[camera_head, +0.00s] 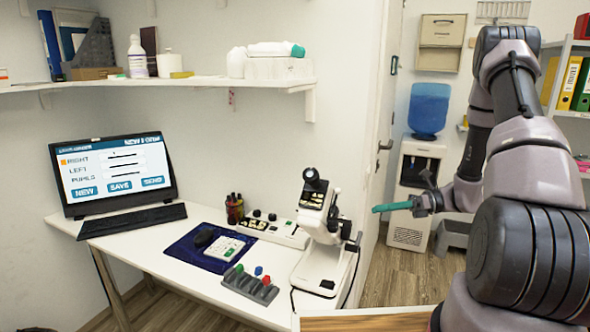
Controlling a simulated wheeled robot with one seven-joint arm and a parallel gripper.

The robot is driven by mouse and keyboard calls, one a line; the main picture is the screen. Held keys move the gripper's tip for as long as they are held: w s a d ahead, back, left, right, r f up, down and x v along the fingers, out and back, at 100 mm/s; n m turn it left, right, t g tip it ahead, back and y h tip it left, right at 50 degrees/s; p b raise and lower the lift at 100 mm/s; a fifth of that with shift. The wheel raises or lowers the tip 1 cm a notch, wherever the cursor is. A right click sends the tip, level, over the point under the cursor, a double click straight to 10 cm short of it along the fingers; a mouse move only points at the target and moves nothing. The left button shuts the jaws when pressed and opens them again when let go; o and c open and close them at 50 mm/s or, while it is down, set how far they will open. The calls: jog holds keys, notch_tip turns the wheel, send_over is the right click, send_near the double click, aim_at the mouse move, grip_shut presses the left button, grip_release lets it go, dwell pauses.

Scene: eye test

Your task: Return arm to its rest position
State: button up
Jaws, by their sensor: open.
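My arm stands on the right side of the view, raised and folded, with its wrist reaching left. My gripper (392,207) is at the end of it, seen from the side, with teal fingers pointing left. It is open, and I see nothing held in it. It is in the air to the right of the white desk (146,246) and the white eye-test instrument (322,232), apart from both. The far finger is largely hidden behind the near one.
A monitor (112,172), keyboard (132,220) and blue mat (187,252) are on the desk. A shelf (160,82) hangs above. A water cooler (415,180) stands behind my gripper. A wooden surface (365,322) is at the bottom edge. Open floor shows between.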

jog(key=s+r+n+t+h, duration=0.2)
jog(key=s+r+n+h, duration=0.2)
jog(key=r, duration=0.6)
jog(key=s+a+r+n+t+h, duration=0.1)
jog(key=s+r+n+h, duration=0.4)
jog(key=s+r+n, duration=0.4)
jog(key=s+r+n+t+h, duration=0.2)
jog(key=s+r+n+h, duration=0.2)
jog(key=r, duration=0.8)
jog(key=s+n, duration=0.2)
jog(key=n, duration=0.2)
jog(key=shift+s+a+r+n+t+h, duration=0.2)
jog(key=shift+a+r+n+t+h, duration=0.1)
jog(key=shift+a+r+n+h, duration=0.1)
dwell(0.8)
